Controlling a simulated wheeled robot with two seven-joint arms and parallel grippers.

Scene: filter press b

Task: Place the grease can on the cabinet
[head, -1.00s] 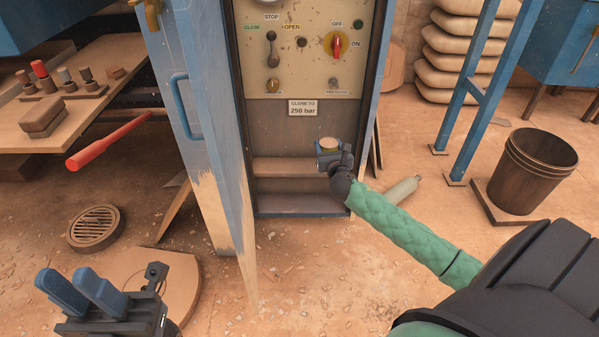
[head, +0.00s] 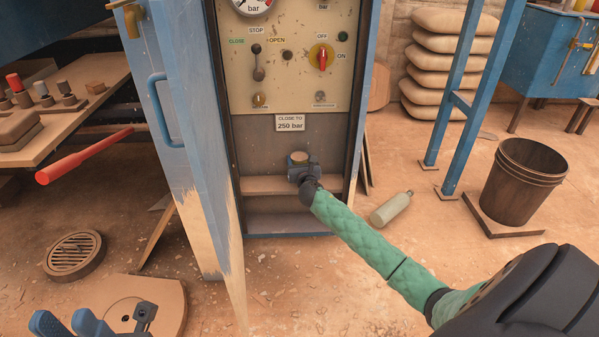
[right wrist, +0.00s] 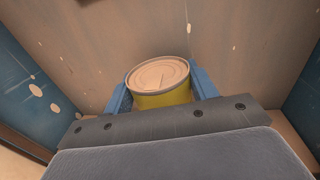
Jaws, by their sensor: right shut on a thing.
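The grease can (right wrist: 160,85) is yellow with a pale metal lid and stands upright between the two blue fingers of my right gripper (right wrist: 162,92) in the right wrist view. In the head view the right gripper (head: 300,168) with the can's lid (head: 299,156) is inside the open cabinet (head: 290,212), by the inner shelf (head: 263,185). I cannot tell whether the can's base touches the shelf. My left gripper (head: 68,325) is at the bottom left, partly cut off, its two blue fingers apart and nothing between them.
The cabinet's blue door (head: 183,130) stands open on the left. The control panel (head: 290,60) is above the shelf. A red-handled bar (head: 85,155) juts from the left workbench. A pale bottle (head: 391,209) lies on the floor to the right, near a brown bucket (head: 522,185).

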